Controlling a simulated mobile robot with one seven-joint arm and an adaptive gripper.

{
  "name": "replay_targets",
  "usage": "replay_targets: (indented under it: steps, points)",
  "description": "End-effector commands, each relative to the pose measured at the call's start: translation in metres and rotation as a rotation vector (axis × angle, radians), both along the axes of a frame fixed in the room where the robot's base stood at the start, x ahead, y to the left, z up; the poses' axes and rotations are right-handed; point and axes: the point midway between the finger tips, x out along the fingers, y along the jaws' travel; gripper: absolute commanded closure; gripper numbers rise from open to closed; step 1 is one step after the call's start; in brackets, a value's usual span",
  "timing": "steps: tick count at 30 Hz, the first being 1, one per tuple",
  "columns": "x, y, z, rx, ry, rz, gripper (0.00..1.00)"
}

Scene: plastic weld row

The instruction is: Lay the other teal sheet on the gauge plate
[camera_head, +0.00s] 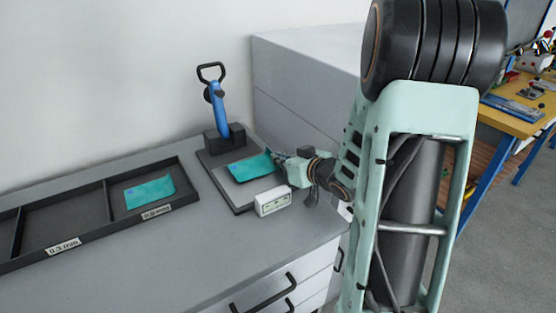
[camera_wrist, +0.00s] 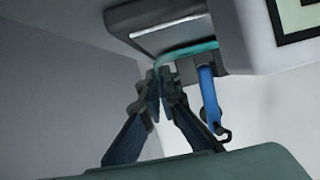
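My gripper (camera_head: 272,156) is at the right edge of a teal sheet (camera_head: 246,166) over the gauge plate (camera_head: 240,190). In the wrist view my gripper's fingertips (camera_wrist: 162,82) are closed on the near edge of this sheet (camera_wrist: 188,50), which bends there. The sheet lies over the pale metal face of the plate (camera_wrist: 172,38); I cannot tell whether it rests fully flat. Another teal sheet (camera_head: 150,191) lies in the right compartment of the dark tray (camera_head: 108,203).
A blue-handled tool (camera_head: 218,108) stands on a black block at the plate's back. A white display box (camera_head: 272,201) sits at the plate's front right. The tray's middle compartment (camera_head: 62,217), by the 0.3 mm label, is empty. A grey cabinet (camera_head: 300,90) stands behind.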

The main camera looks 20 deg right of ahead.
Motion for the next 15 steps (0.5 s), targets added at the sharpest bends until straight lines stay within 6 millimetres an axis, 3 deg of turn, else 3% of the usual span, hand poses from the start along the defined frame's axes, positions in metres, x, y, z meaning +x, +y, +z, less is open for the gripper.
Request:
replay_targets:
  steps: [4,9,15]
  points:
    - [0.0002,0.0002,-0.0046,0.0,0.0,0.0,1.0]
    - [0.0002,0.0003,-0.0031,0.0,0.0,0.0,0.79]
    - [0.0002,0.0003,-0.003,0.0,0.0,0.0,0.78]
